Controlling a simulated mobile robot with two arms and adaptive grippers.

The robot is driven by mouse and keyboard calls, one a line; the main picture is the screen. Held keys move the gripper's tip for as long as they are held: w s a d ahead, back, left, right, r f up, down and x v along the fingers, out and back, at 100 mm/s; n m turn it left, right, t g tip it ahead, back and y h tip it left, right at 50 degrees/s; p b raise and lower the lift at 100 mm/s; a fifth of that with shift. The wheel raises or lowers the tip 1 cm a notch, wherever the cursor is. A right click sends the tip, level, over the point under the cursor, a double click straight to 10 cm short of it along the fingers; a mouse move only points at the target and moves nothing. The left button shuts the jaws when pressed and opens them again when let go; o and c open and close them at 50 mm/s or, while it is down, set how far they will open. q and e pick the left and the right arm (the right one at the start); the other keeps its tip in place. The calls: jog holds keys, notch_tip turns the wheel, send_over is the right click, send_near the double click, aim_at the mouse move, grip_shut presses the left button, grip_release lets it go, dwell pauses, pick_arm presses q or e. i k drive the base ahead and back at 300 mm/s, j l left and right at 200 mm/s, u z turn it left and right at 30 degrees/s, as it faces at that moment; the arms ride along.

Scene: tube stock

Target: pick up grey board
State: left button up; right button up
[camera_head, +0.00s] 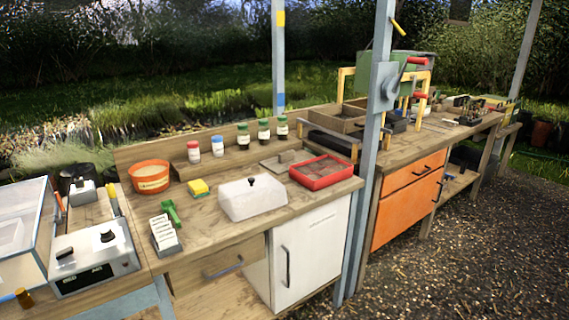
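A flat grey board (272,164) with a small upright grip on top lies on the wooden bench, behind the white lidded box (252,202) and left of the red tray (321,171). It looks grey-brown, and its front part is close to the box's lid. Neither of my grippers shows in the head view, so nothing is seen touching the board.
The wooden worktop (215,212) also holds an orange tub (150,177), a yellow sponge (198,187), a green scoop (171,212) and a label rack (164,235). Several jars stand on the raised back ledge. A blue-grey post (372,150) rises right of the tray.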

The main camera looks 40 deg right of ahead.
aim_at(279, 165)
jog(key=z, duration=1.4)
jog(key=i+l, duration=0.25)
jog(key=i, duration=0.25)
